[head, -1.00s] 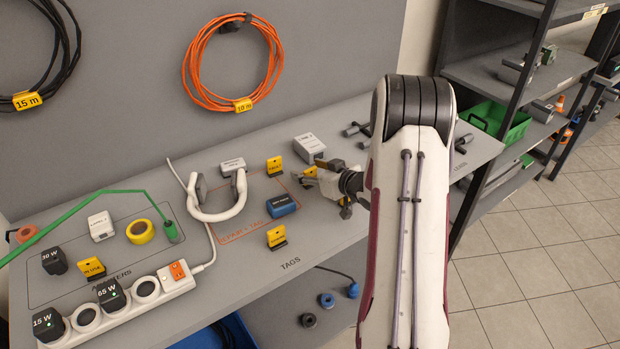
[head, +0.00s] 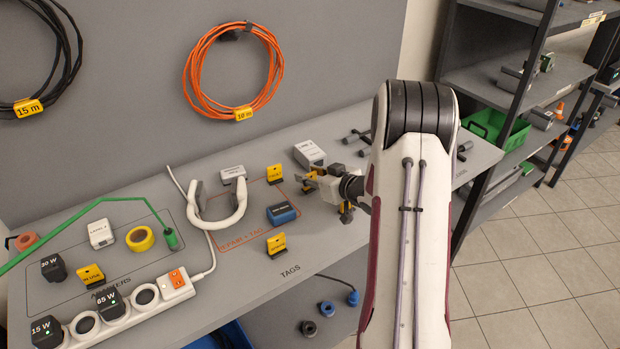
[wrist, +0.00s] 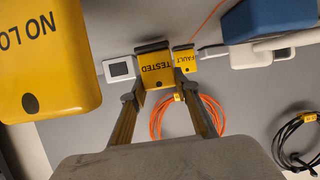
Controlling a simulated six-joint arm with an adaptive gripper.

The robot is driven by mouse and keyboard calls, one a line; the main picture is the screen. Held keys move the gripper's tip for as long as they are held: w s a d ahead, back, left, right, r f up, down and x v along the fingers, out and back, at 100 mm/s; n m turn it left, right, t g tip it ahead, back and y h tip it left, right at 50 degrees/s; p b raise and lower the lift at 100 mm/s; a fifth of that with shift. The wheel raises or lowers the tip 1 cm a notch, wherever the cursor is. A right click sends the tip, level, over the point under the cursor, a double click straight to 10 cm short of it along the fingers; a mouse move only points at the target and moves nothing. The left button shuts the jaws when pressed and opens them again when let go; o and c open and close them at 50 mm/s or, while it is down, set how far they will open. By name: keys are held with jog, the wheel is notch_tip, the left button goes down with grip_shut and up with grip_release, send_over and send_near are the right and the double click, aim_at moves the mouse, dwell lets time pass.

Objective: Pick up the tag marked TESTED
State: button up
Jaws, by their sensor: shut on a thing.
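The yellow tag marked TESTED (wrist: 155,66) is between the fingertips of my gripper (wrist: 157,88) in the wrist view, its lettering upside down. My gripper is shut on it. In the head view my gripper (head: 314,183) is low over the right part of the bench, and only a small yellow part of the tag (head: 320,170) shows there. I cannot tell whether the tag still touches the bench. The yellow FAULT tag (wrist: 185,60) stands close beside it in the wrist view, and it also shows in the head view (head: 275,174).
A large yellow tag reading "NO LO" (wrist: 45,55) is close to the wrist camera. The bench's front right is fairly clear.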

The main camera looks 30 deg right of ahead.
aim_at(310, 173)
jog(key=shift+r, duration=4.5)
